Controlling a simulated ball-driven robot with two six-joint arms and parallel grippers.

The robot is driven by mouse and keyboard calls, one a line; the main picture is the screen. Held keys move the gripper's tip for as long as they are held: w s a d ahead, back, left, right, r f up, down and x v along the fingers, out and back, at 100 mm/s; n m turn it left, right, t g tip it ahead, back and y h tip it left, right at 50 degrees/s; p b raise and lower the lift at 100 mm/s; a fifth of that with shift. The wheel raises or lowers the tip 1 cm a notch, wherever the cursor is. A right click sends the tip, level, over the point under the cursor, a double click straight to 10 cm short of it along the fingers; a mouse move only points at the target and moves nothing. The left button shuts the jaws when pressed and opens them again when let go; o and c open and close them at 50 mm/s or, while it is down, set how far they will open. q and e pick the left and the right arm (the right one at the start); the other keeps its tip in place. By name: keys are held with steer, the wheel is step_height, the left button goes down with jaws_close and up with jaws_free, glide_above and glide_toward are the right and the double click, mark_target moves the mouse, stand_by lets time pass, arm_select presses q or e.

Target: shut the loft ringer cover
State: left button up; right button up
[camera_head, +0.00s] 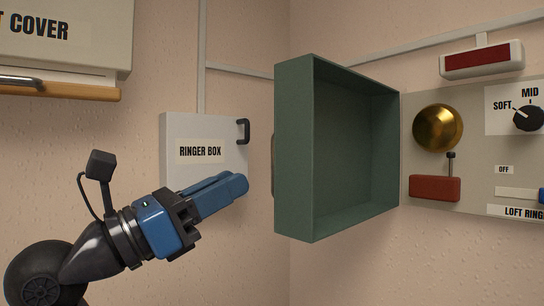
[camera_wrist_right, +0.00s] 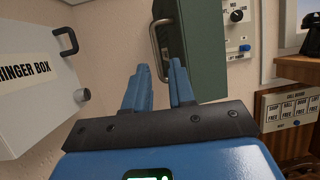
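The loft ringer cover (camera_head: 340,150) is a deep green box-shaped lid. It stands swung open at the left edge of the ringer panel (camera_head: 470,185), its hollow inside facing right. In the right wrist view the cover (camera_wrist_right: 205,50) shows its outer face with a grey bar handle (camera_wrist_right: 154,48). My right gripper (camera_head: 240,183) is left of the cover, its blue fingers pointing toward the cover's outer side. In the wrist view the right gripper (camera_wrist_right: 160,66) has a gap between its fingertips, with nothing held, just below the handle. My left gripper is not in view.
The panel carries a brass bell (camera_head: 438,128), a red block (camera_head: 435,188) and a dial (camera_head: 528,118). A grey ringer box (camera_head: 205,130) with a black handle is on the wall behind my right gripper. A white cover over a wooden edge (camera_head: 60,90) is at upper left.

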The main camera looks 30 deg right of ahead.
mark_target(272, 164)
steer(key=p+x, duration=0.3)
steer(key=x, duration=0.6)
steer(key=shift+w, duration=0.1)
steer(key=shift+d, duration=0.1)
steer(key=shift+w+d, duration=0.1)
steer(key=shift+w, duration=0.05)
jaws_close()
